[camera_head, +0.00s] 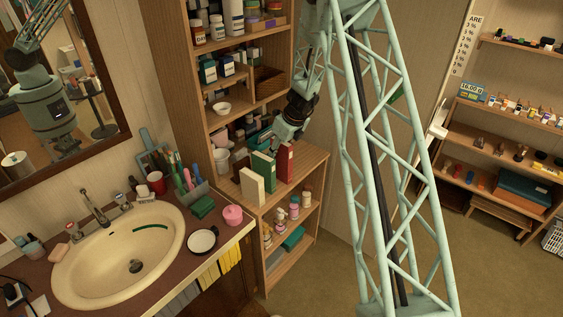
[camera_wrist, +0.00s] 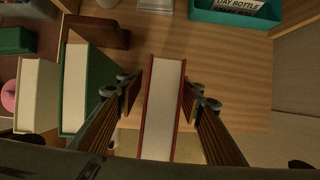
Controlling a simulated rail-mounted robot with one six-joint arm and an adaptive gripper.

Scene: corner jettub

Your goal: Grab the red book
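The red book (camera_head: 284,163) stands upright on the wooden shelf top in the head view, to the right of a green book. In the wrist view the red book (camera_wrist: 182,112) shows its pale page edges between red covers. My gripper (camera_head: 287,140) is at the upper end of the red book. In the wrist view its two fingers (camera_wrist: 165,90) are spread, one on each side of the book.
A green book (camera_head: 263,171) and a cream book (camera_head: 251,187) stand left of the red one. A teal tray (camera_wrist: 232,17) and a brown wooden block (camera_wrist: 97,30) are near. Shelf surface right of the red book is bare.

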